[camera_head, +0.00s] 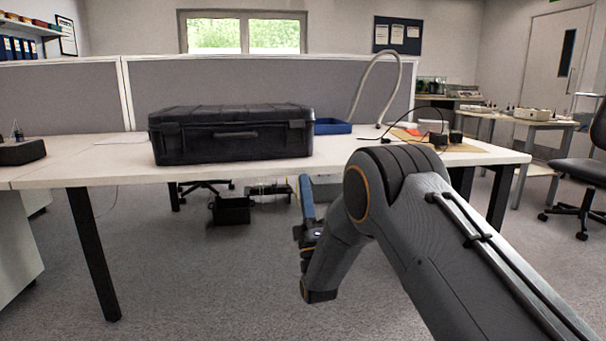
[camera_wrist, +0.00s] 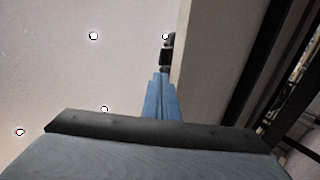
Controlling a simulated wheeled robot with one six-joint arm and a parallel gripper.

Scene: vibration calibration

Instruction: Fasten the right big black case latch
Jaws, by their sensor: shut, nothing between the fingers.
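The big black case (camera_head: 235,141) stands on the white table in the head view, with its lid down and its handle facing me. Its right latch (camera_head: 297,124) shows small at the right end of the front; I cannot tell whether it is fastened. My gripper (camera_head: 304,181) is at the table's front edge, below and apart from the latch. In the wrist view, my gripper (camera_wrist: 166,48) shows blue fingers pressed together with dark tips and nothing between them. The case and latch cannot be made out in the wrist view.
The white table (camera_head: 90,170) has dark legs. A blue tray (camera_head: 332,126) sits right of the case, with a pale curved hose (camera_head: 398,75) behind. Grey partitions (camera_head: 225,85) stand behind the table. A pale surface with white dots (camera_wrist: 60,80) fills the wrist view's left side.

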